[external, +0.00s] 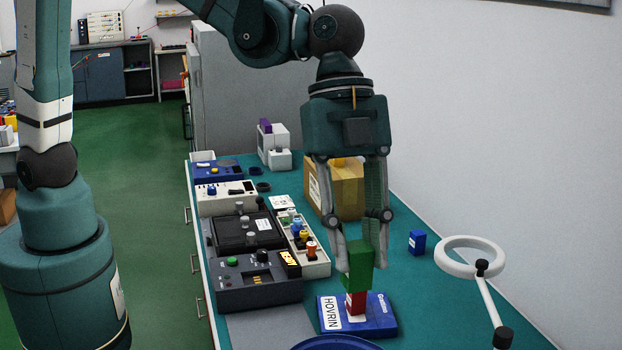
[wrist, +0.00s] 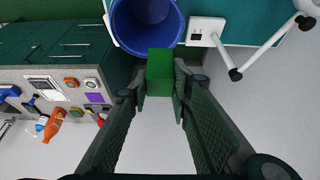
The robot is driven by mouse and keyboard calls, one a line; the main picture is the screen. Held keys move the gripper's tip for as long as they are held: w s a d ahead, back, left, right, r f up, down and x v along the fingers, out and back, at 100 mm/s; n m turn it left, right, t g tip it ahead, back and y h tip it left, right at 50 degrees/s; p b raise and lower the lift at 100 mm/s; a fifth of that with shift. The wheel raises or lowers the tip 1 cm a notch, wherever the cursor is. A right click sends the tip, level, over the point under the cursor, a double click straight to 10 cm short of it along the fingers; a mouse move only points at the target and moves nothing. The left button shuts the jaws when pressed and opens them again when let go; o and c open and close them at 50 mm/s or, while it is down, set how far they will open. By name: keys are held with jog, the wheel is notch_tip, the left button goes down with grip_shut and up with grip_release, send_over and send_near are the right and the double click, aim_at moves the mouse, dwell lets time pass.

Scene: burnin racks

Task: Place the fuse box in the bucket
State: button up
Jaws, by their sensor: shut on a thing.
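My gripper (external: 358,255) is shut on a green box (external: 357,268), which appears to be the fuse box. In the wrist view the green box (wrist: 160,72) sits between my two fingertips (wrist: 160,88). A blue bucket (external: 337,343) shows only its rim at the bottom edge of the external view. In the wrist view the blue bucket (wrist: 128,28) is at the top, just beyond the green box, and its inside is partly visible. The box appears held above the table; its exact height is unclear.
Devices (external: 255,285) crowd the left, a cardboard box (external: 347,188) stands behind, and a white ring lamp (external: 455,268) stands right.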

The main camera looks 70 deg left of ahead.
jog(key=s+d+f, duration=0.2)
jog(key=s+f, duration=0.1)
jog(key=f, duration=0.2)
jog(key=shift+s, duration=0.2)
jog(key=shift+f, duration=0.15)
dwell(0.4)
notch_tip(320, 180, down, 11)
jog(key=b, duration=0.4)
jog(key=shift+b, duration=0.35)
dwell(0.4)
jog(key=o, duration=1)
